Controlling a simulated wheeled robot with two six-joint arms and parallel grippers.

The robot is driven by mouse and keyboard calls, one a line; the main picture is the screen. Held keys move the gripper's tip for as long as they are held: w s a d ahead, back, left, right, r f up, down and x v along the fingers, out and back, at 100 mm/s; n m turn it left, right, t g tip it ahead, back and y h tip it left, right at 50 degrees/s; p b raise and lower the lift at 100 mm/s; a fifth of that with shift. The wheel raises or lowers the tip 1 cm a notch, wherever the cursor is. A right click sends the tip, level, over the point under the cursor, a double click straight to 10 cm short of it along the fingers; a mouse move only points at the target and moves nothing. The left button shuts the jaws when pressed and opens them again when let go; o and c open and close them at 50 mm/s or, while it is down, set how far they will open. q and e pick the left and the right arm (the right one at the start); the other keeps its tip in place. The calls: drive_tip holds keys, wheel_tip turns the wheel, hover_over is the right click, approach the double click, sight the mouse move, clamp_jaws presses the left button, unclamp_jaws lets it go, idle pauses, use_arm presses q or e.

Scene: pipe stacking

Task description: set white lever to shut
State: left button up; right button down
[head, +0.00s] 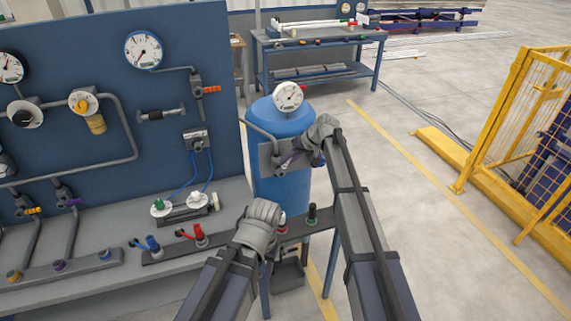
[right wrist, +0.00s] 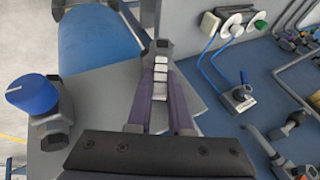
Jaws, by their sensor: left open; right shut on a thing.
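The white lever (right wrist: 161,72) shows in the right wrist view as a pale, ribbed bar running out from a grey valve body (right wrist: 163,47). My right gripper (right wrist: 160,98) is shut on it, with one purple finger along each side. In the head view my right gripper (head: 288,158) is at the grey plate (head: 266,160) on the front of the blue tank (head: 283,187). There the wrist and fingers hide most of the lever. My left gripper (head: 268,258) is low at the bench's right end, away from the lever; its fingers are mostly hidden by its wrist.
A blue-knobbed valve (right wrist: 33,95) stands near the held lever. A gauge (head: 288,96) tops the tank. A blue panel (head: 110,90) with gauges and pipes stands left, above a grey bench (head: 235,195). A yellow cage (head: 520,130) stands right; the floor between is clear.

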drive_tip(key=shift+d+f+y+b, duration=0.3)
drive_tip(key=shift+d+y+b, duration=0.05)
drive_tip(key=shift+y+b, duration=0.2)
drive_tip(key=c, duration=0.8)
unclamp_jaws()
drive_tip(key=shift+w, duration=0.1)
drive_tip(key=shift+r, duration=0.2)
drive_tip(key=p+v, duration=0.6)
drive_tip(key=v, duration=0.1)
drive_tip(key=shift+d+r, duration=0.15)
drive_tip(key=shift+d, duration=0.15)
